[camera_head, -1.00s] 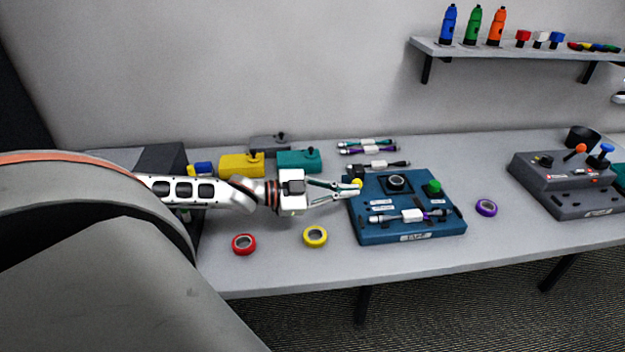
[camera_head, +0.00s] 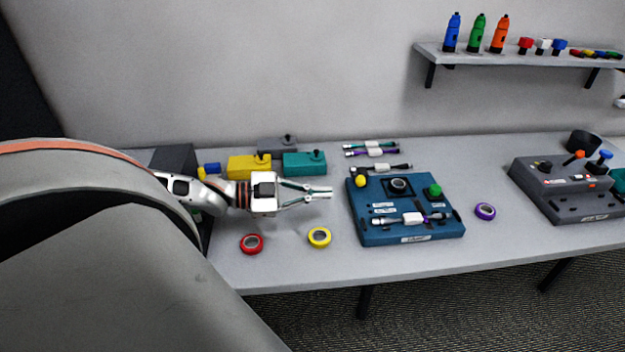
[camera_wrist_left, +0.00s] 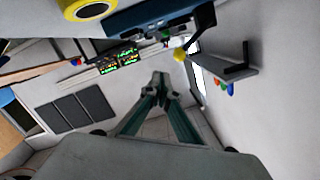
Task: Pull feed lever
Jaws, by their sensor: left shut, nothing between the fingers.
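The blue station (camera_head: 440,221) sits on the table in front of me. A yellow knob (camera_head: 361,181) stands at its back left corner. I cannot tell for sure whether this is the feed lever. A green knob (camera_head: 434,190) and a dark round part (camera_head: 398,185) are also on it, and a white-bodied cable lies across its front. My left gripper (camera_head: 329,192) is shut and empty, just left of the station and apart from the yellow knob. In the left wrist view the fingertips (camera_wrist_left: 160,76) meet, with the yellow knob (camera_wrist_left: 180,55) beyond them. My right gripper is not in view.
A yellow tape roll (camera_head: 319,238) and a red one (camera_head: 251,244) lie in front of my left gripper. Yellow (camera_head: 249,167) and teal (camera_head: 304,164) boxes stand behind it. A purple roll (camera_head: 485,211) and a grey station (camera_head: 567,205) are to the right.

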